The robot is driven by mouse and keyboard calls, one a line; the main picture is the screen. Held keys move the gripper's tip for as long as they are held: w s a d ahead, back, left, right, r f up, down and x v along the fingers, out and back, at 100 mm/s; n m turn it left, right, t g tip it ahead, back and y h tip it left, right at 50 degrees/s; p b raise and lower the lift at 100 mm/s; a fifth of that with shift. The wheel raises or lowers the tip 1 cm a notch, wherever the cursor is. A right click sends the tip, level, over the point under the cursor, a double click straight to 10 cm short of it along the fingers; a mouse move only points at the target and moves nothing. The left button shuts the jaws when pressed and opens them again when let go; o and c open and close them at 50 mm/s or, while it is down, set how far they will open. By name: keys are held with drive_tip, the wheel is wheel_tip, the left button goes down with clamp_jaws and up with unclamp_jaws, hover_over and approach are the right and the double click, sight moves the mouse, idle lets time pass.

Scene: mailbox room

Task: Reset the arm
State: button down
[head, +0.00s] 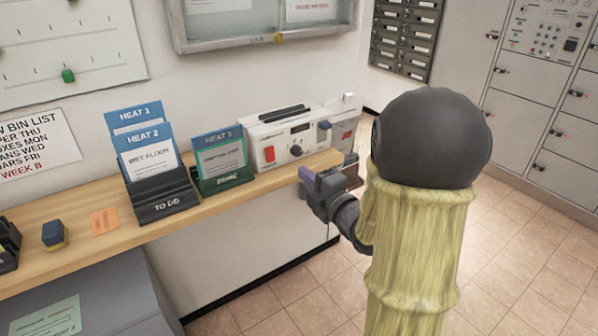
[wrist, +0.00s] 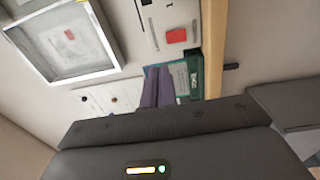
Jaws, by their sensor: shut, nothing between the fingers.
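My gripper (head: 306,177) shows in the head view at the right end of the wooden shelf, in front of the white machine. Its purple fingers are together with nothing between them. My arm, in a yellow-green sleeve with a dark round joint, stands at the right of the head view and hides part of the room behind it. In the wrist view the purple fingers (wrist: 157,88) point up the picture from the dark gripper body, with the green card holder (wrist: 187,78) beyond them.
The wooden shelf (head: 235,196) bears the white machine (head: 290,135), a black "TO DO" holder (head: 163,200), a green holder (head: 222,178), an orange card (head: 104,221) and a blue-yellow block (head: 54,235). A grey bin (head: 105,290) stands below left. Lockers (head: 520,105) line the right; tiled floor (head: 520,265) is clear.

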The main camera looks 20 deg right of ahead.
idle(0.5)
drive_tip(key=s+a+f+m+g+h, duration=0.2)
drive_tip(key=s+f+m+g+h, duration=0.25)
drive_tip(key=f+m+g, duration=0.5)
drive_tip(key=s+a+f+m+g, duration=0.2)
drive_tip(key=s+a+m+g, duration=0.1)
drive_tip(key=s+m, duration=0.25)
drive_tip(key=s+a+f+m+g, duration=0.2)
drive_tip(key=s+a+f+m, duration=0.1)
drive_tip(key=s+m, duration=0.3)
drive_tip(key=w+p+v, duration=0.2)
drive_tip(key=p+v, duration=0.9)
drive_tip(key=p, duration=0.1)
drive_tip(key=w+r+p+v, duration=0.1)
drive_tip(key=w+p+v, duration=0.2)
drive_tip(key=p+v, duration=0.8)
drive_tip(key=shift+s+d+r+g+p, duration=0.25)
drive_tip(key=shift+r+g+p, duration=0.15)
drive_tip(key=shift+r, duration=0.5)
